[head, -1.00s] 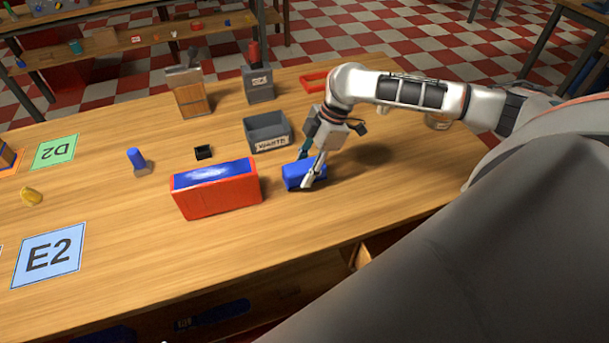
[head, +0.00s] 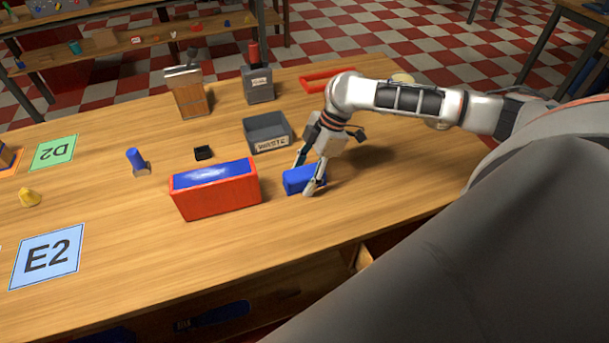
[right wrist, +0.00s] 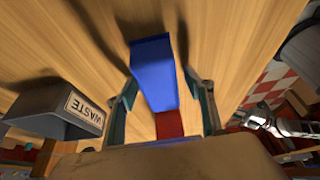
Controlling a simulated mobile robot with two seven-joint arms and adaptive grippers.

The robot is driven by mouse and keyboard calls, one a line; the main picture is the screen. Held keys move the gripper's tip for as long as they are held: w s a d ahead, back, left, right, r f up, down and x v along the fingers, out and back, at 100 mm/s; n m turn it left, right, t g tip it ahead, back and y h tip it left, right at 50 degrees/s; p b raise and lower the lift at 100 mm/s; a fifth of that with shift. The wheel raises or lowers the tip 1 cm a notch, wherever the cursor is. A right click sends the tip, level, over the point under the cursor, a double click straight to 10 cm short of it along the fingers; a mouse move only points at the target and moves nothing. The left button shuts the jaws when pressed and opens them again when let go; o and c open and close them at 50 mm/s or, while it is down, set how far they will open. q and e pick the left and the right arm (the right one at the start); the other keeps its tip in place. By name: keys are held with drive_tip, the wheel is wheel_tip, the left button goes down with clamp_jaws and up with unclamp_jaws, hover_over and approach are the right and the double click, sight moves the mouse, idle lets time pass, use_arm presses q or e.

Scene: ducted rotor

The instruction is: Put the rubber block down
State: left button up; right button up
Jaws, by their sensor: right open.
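The rubber block, which I take to be the blue block (head: 301,180), rests on the wooden table, right of a larger red block with a blue top. My right gripper (head: 305,176) reaches down over it, one finger on each side. In the right wrist view the blue block (right wrist: 153,75) lies between the two open fingers (right wrist: 168,105). A dark red part shows at its lower end, close to the palm. Whether a finger still touches the block is hard to tell.
The red block with blue top (head: 215,190) stands just left. A grey waste bin (head: 268,135) is behind, with a small black part (head: 204,153) beside it. A red frame (head: 330,80) lies farther back. The table in front and to the right is clear.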

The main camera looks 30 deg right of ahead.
drive_tip(key=p+v, duration=0.1)
drive_tip(key=v, duration=1.1)
drive_tip(key=shift+p, duration=0.4)
